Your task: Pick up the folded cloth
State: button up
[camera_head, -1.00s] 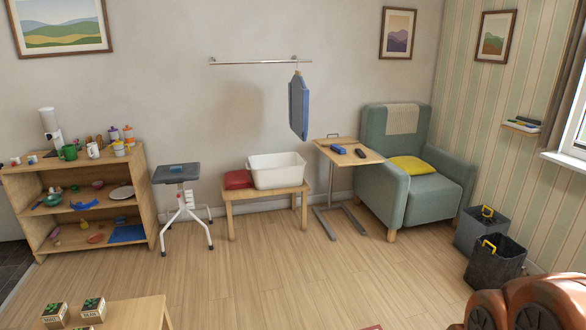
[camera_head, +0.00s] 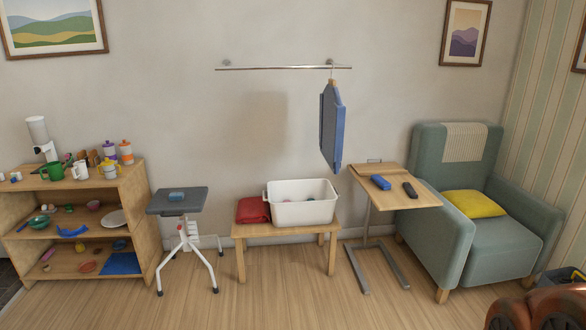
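A red, soft-looking bundle (camera_head: 253,210) lies on the low wooden bench (camera_head: 285,230), left of a white tub; it looks like folded cloth. A small blue item (camera_head: 177,197) lies on the grey stool seat (camera_head: 190,207); it is too small to tell whether it is cloth. A flat blue piece (camera_head: 122,263) lies on the bottom shelf of the wooden shelf unit. Which of these is the folded cloth I cannot tell for certain. My gripper is not in view.
The white tub (camera_head: 302,212) fills most of the bench. A side table (camera_head: 405,200) holds a blue item and a dark remote-like object. A green armchair (camera_head: 455,240) stands right. A blue panel (camera_head: 332,125) hangs from a wall rail. Wooden floor in front is clear.

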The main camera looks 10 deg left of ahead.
aim_at(178, 195)
jog(key=u, duration=0.6)
jog(key=i, duration=1.65)
jog(key=u, duration=0.65)
jog(key=i, duration=0.25)
jog(key=u, duration=0.75)
jog(key=k, duration=0.6)
jog(key=z, duration=0.05)
jog(key=i, duration=0.6)
jog(key=z, duration=1)
jog(key=i, duration=1.2)
jog(key=u, duration=0.45)
jog(key=i, duration=0.9)
jog(key=u, duration=1.35)
jog(key=i, duration=0.3)
jog(key=u, duration=0.2)
